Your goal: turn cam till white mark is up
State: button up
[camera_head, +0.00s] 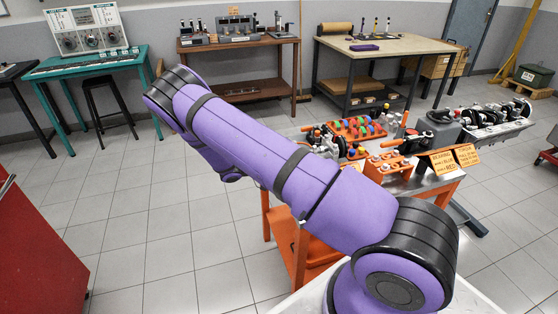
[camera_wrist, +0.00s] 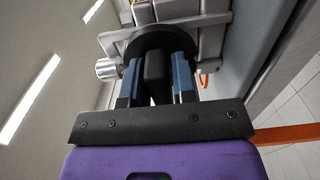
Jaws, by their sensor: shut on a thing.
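In the wrist view my gripper (camera_wrist: 156,72) has two dark fingers with blue sides, shut on a black upright block between them. This block stands in front of a dark round disc (camera_wrist: 163,37), which looks like the cam; the block appears to be its grip. The disc sits against a grey metal housing (camera_wrist: 216,20). A ribbed silver cylinder (camera_wrist: 107,69) shows to the left of the disc. I see no white mark on the visible part of the disc. In the head view my purple arm crosses the middle, and my gripper does not show.
In the head view an orange-framed cart (camera_head: 299,262) carries a red tray (camera_head: 345,133) of coloured parts and yellow signs (camera_head: 443,161). A grey engine part (camera_head: 500,128) with dark round pieces is at right. Benches line the back wall. Open tiled floor (camera_head: 180,220) lies at left.

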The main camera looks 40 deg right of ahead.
jog(key=o, duration=0.8)
jog(key=v, duration=1)
jog(key=shift+w+a, duration=0.1)
jog(key=shift+a, duration=0.3)
jog(key=shift+r, duration=0.1)
